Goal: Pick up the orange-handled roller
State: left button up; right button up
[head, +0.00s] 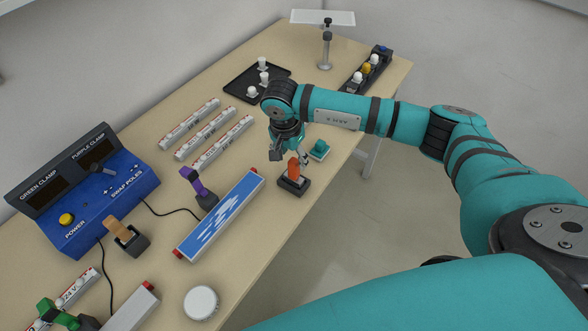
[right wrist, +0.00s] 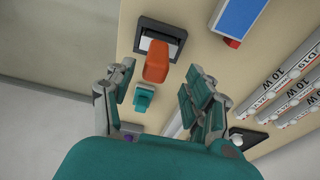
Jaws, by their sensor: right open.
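The orange-handled roller (head: 293,169) stands in a dark holder (head: 296,188) near the table's right edge, handle up. In the right wrist view its orange handle (right wrist: 157,62) rises from the dark holder (right wrist: 178,34), with a white part beside the handle's base. My right gripper (head: 291,155) is open and empty, just above and behind the roller. In the right wrist view the fingers (right wrist: 158,88) are spread wide, and the handle lies ahead of the gap between them, not between the pads. My left gripper is out of view.
A blue-topped bar (head: 222,216) lies left of the roller, and a teal block (head: 319,150) sits behind it. Purple (head: 195,180) and tan-handled (head: 120,230) items, a control box (head: 100,205) and several white tubes (head: 205,132) stand further left.

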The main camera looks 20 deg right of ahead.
aim_at(294, 173)
jog(key=shift+f, duration=0.3)
jog(key=f+p, duration=0.1)
jog(key=f, duration=0.1)
jog(key=d+f+p, duration=0.1)
jog(key=f+p, duration=0.1)
jog(key=shift+s+f, duration=0.1)
jog(key=shift+f, duration=0.6)
jog(key=shift+c, duration=0.4)
grip_shut()
